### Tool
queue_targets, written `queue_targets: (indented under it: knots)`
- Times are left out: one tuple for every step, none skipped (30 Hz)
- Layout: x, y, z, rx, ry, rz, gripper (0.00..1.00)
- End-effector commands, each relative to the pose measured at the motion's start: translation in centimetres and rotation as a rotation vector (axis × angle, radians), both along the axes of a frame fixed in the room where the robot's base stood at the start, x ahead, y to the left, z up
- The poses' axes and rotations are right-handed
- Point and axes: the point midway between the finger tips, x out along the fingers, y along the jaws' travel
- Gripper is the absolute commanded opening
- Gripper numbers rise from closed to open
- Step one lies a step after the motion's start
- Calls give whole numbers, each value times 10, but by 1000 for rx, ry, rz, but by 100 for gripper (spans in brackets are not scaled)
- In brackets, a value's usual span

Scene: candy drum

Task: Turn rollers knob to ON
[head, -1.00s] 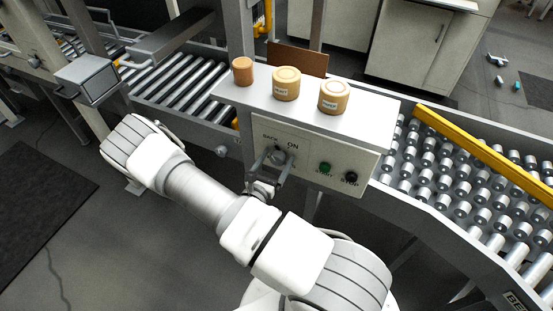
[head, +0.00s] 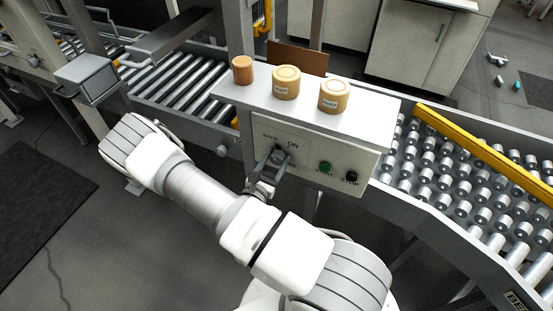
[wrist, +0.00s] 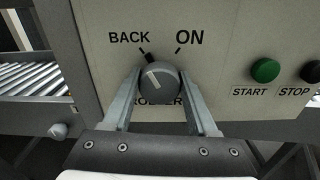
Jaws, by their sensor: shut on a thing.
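The rollers knob (wrist: 160,82) is a round grey dial on the beige control panel (wrist: 225,85). Its white line leans up and left, toward the dark tick under the word BACK; the word ON is up and to the right. My gripper (wrist: 161,80) is shut on the knob, one finger against each side. The lettering below the knob is partly hidden by the fingers. In the head view, the knob (head: 277,157) shows at the left of the panel, with my gripper (head: 275,165) around it.
A green START button (wrist: 265,70) and a black STOP button (wrist: 311,72) sit right of the knob. Several tan containers, including one at the middle (head: 286,84), stand on the shelf (head: 310,110) above. Roller conveyors lie on both sides.

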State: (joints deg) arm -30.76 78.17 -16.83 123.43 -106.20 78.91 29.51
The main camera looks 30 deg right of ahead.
Motion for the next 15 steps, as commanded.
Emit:
queue_targets:
  knots:
    - [0, 0, -1, 20, -25, 1, 3]
    - [0, 0, -1, 33, -43, 1, 3]
    - [0, 0, -1, 54, -67, 1, 3]
    - [0, 0, -1, 69, -87, 1, 3]
    - [0, 0, -2, 86, -108, 1, 3]
    - [0, 0, -2, 108, -137, 1, 3]
    - [0, 0, -2, 126, -160, 1, 3]
    - [0, 0, -2, 143, -182, 1, 3]
    - [0, 0, -2, 167, -212, 1, 3]
    - [-1, 0, -2, 185, -235, 1, 3]
    - [-1, 0, -2, 202, -258, 1, 3]
    - [-1, 0, -2, 226, -288, 1, 3]
    - [-1, 0, -2, 243, -310, 0, 3]
    - [-1, 0, -2, 261, -333, 0, 3]
    - [-1, 0, -2, 284, -362, 0, 3]
